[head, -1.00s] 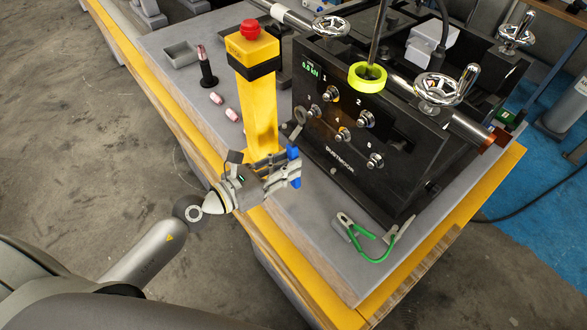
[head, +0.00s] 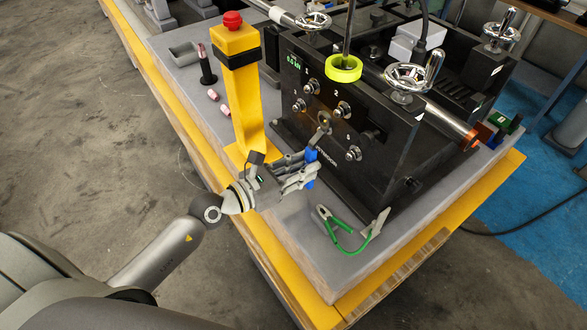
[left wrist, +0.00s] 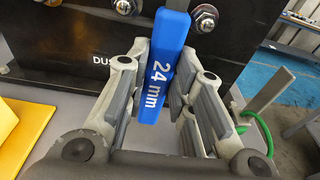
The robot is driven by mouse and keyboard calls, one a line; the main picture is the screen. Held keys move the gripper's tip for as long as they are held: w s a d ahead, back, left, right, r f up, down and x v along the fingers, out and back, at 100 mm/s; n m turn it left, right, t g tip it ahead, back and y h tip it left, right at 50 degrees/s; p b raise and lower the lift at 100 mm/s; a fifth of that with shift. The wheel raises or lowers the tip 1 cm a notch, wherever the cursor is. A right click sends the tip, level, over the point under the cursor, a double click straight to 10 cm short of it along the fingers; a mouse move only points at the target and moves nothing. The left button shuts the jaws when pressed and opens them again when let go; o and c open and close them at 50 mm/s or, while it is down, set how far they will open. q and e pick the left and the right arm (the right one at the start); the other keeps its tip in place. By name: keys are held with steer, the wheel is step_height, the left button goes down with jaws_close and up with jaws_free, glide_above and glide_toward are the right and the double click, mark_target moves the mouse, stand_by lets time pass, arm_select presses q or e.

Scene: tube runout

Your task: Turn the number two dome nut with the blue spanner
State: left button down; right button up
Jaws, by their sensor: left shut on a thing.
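The number two dome nut (head: 342,108) sits on the front of the black machine, below the white label 2. Several other dome nuts are on the same panel. My left gripper (head: 304,170) is shut on the handle of the blue spanner (head: 311,167), in front of the panel. The spanner points up, and its grey head (head: 324,119) lies lower left of nut two, in front of the panel's middle nut. I cannot tell if it touches. In the left wrist view the blue handle (left wrist: 163,60) reads 24 mm between the fingers. My right gripper is out of view.
A yellow post with a red button (head: 240,90) stands just left of my gripper. A yellow-green ring (head: 344,69) is above nut two. Chrome handwheels (head: 413,75) are on top of the machine.

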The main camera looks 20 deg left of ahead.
arm_select(q)
steer(key=shift+x, duration=1.1)
steer(key=shift+w+d+r, duration=0.1)
steer(key=shift+w+r, duration=0.05)
steer(key=shift+r+p, duration=0.1)
steer(key=shift+p, duration=0.25)
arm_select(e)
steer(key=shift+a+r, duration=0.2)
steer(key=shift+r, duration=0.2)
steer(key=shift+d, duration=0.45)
